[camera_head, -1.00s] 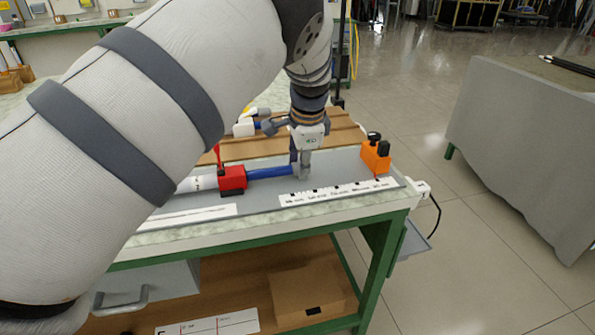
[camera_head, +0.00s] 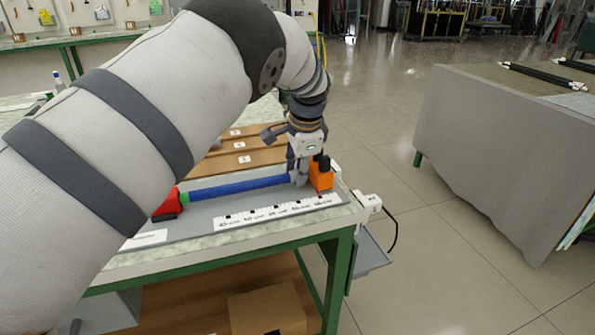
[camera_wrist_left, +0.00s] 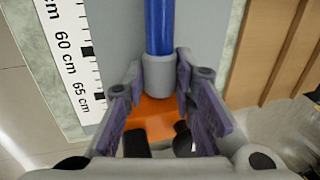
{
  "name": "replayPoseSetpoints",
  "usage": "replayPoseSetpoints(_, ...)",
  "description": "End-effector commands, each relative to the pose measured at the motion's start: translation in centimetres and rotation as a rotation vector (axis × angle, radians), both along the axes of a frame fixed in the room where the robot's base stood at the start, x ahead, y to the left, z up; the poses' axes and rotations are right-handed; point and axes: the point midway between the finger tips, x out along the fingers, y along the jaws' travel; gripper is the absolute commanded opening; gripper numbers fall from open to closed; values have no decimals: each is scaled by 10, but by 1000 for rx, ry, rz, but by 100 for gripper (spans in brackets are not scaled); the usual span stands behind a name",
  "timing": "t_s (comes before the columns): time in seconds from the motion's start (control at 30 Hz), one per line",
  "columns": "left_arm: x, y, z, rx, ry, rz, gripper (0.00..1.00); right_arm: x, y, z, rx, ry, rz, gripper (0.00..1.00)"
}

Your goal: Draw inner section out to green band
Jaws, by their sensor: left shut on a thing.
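The blue inner section (camera_head: 240,187) lies along the grey board, with a long blue length showing. A green band (camera_head: 184,197) shows at its left end, just right of the red clamp (camera_head: 168,206). The outer tube left of the clamp is hidden behind my left arm. My left gripper (camera_head: 298,177) is shut on the grey end cap of the section, close beside the orange block (camera_head: 321,177). In the left wrist view the grey cap (camera_wrist_left: 159,76) sits between the fingers, with the blue rod (camera_wrist_left: 159,25) running away from it. My right gripper is not in view.
A white scale strip (camera_head: 275,212) lies along the front of the board. Brown trays with number tags (camera_head: 240,147) stand behind it. The bench's right edge is just past the orange block. A grey-draped table (camera_head: 490,150) stands apart at right, with open floor between.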

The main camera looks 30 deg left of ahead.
Motion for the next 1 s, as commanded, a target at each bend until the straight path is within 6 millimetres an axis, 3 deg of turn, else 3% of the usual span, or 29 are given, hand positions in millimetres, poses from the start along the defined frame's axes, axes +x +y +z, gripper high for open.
replayPoseSetpoints(0.13, 0, -1, 0, -2, -2, -2, 0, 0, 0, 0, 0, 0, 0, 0)
replayPoseSetpoints(0.17, 0, -1, 0, -2, -2, -2, 26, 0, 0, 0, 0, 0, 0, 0)
replayPoseSetpoints(0.23, 0, -1, 0, -2, -1, -1, 42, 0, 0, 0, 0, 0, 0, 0)
replayPoseSetpoints(0.27, 0, -1, 0, -2, -1, -1, 45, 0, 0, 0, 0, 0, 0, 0)
replayPoseSetpoints(0.6, 0, -2, 7, -1, -3, -2, 45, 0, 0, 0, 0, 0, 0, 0)
replayPoseSetpoints(1.0, -17, -21, 100, -2, -3, -2, 45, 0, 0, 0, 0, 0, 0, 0)
